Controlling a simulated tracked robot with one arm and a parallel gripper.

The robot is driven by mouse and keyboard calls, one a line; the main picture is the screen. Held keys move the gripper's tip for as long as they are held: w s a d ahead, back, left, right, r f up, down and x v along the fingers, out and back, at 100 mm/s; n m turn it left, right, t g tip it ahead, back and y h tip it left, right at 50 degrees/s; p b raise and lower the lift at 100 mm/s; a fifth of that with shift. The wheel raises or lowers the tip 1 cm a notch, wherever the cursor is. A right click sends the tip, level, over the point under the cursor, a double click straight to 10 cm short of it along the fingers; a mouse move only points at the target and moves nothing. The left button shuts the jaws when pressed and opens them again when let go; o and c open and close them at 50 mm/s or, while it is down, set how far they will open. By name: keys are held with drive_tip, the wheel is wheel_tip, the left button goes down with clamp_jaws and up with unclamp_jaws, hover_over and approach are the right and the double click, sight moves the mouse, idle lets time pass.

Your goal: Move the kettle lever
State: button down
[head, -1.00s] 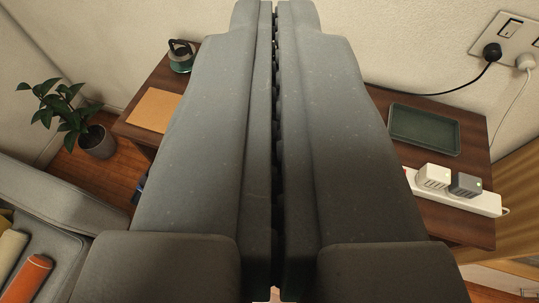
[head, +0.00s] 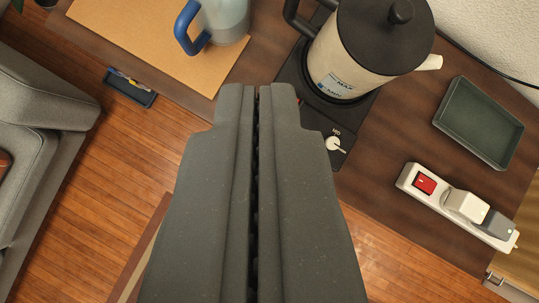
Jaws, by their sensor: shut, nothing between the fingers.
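The kettle (head: 352,62) has a cream body, black lid and black handle, and its spout points right. It stands on a black base (head: 292,78) on the wooden table. The right finger may hide part of the base.
A green tray (head: 480,122) and a white power strip (head: 412,176) with plugs lie right. A small dark tray (head: 130,93) and grey sofa (head: 40,80) are left.

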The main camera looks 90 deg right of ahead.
drive_tip(key=w+f+g+p, duration=0.1)
drive_tip(key=f+g+p, duration=0.2)
drive_tip(key=f, duration=0.6)
drive_tip(key=w+d+f+n+g+h+p, duration=0.1)
drive_tip(key=w+f+g+p, duration=0.1)
drive_tip(key=f, duration=0.6)
drive_tip(key=w+d+f+g+p, duration=0.1)
drive_tip(key=f+g+p, duration=0.3)
drive_tip(key=f, duration=0.5)
drive_tip(key=shift+w+f+n+h, duration=0.25)
drive_tip(key=shift+f+n+h, duration=0.05)
drive_tip(key=shift+n, duration=0.1)
drive_tip(key=shift+d+f, duration=0.1)
drive_tip(key=shift+s+d+f+b, duration=0.15)
drive_tip(key=shift+f+b, duration=0.35)
drive_tip(key=shift+f, duration=1.2)
drive_tip(key=shift+s+f+b, duration=0.2)
drive_tip(key=shift+f+b, duration=0.25)
drive_tip(key=shift+f, duration=1.25)
drive_tip(key=shift+f, duration=0.1)
